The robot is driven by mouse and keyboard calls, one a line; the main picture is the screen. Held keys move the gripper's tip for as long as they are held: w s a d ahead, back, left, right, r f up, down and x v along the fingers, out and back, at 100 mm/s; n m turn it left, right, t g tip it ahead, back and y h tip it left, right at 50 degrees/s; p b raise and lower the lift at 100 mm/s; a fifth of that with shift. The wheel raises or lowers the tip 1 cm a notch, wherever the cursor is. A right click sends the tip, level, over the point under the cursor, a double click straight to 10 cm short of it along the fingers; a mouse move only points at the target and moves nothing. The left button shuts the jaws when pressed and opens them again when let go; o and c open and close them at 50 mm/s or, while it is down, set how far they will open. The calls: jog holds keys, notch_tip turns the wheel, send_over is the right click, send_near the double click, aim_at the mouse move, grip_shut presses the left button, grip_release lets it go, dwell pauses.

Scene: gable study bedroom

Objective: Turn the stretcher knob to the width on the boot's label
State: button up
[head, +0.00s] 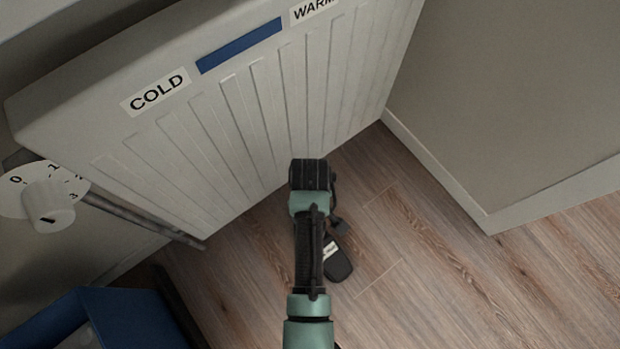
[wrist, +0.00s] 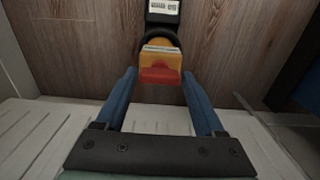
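A dark boot-like object (head: 337,266) with a white label (head: 331,246) lies on the floor beyond my arm in the head view. In the wrist view the label (wrist: 163,7) is at the top edge, its print too small to read. Below it are a black ring (wrist: 161,28) and a yellow-orange block with a red end (wrist: 160,73), probably the stretcher knob. My gripper (wrist: 160,76) is open, its blue fingers on either side of the red end; I cannot tell whether they touch it. In the head view the fingers are hidden.
A pale ribbed radiator (head: 215,125) with COLD and WARM labels stands close behind my gripper. A white numbered dial (head: 48,215) is on its left. A blue box (head: 135,320) sits at lower left. Wooden floor (head: 430,265) is clear to the right, below the wall.

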jog(key=c, duration=1)
jog(key=shift+o, duration=0.2)
jog(key=shift+r+m+p, duration=0.15)
jog(key=shift+m+p, duration=0.15)
jog(key=shift+p, duration=0.25)
jog(key=shift+r+m+p, duration=0.1)
jog(key=shift+m+p, duration=0.4)
jog(key=shift+p, duration=0.4)
jog(key=m+p, duration=0.2)
jog(key=p, duration=0.1)
jog(key=shift+m, duration=0.3)
jog(key=m+p, duration=0.2)
jog(key=m, duration=0.1)
jog(key=shift+m+p, duration=0.3)
jog(key=shift+p, duration=0.05)
jog(key=shift+f+m+p, duration=0.2)
jog(key=shift+m+p, duration=0.8)
jog(key=shift+m, duration=0.9)
